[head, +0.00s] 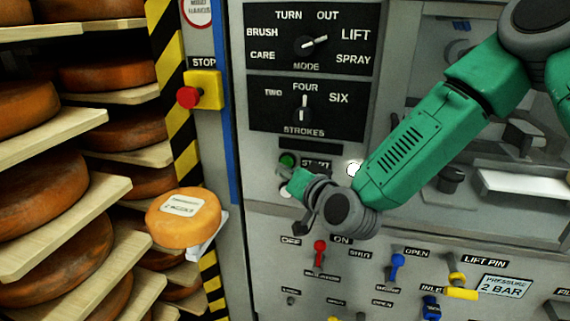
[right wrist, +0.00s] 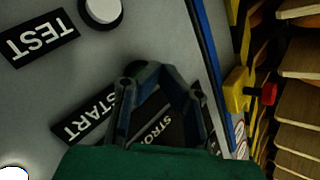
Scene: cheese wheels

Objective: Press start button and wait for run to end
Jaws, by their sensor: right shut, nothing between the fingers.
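The green start button (head: 288,160) sits on the grey machine panel, left of its START label (head: 316,163). My right gripper (head: 288,178) is shut and empty, with its tips just below the button. In the right wrist view the gripper (right wrist: 165,80) shows with its fingers close to the panel, beside the START label (right wrist: 88,118). A dark round shape (right wrist: 138,67) there, partly behind a fingertip, looks like the start button. I cannot tell whether the tips touch it. A white lamp (head: 354,168) beside the label looks bright. My left gripper is out of view.
The mode knob (head: 314,42) points toward LIFT and the strokes knob (head: 303,108) toward FOUR. A red stop button (head: 188,97) sits on a yellow box at left. Shelves of cheese wheels stand at left; one orange wheel (head: 184,217) juts out. Coloured levers line the lower panel.

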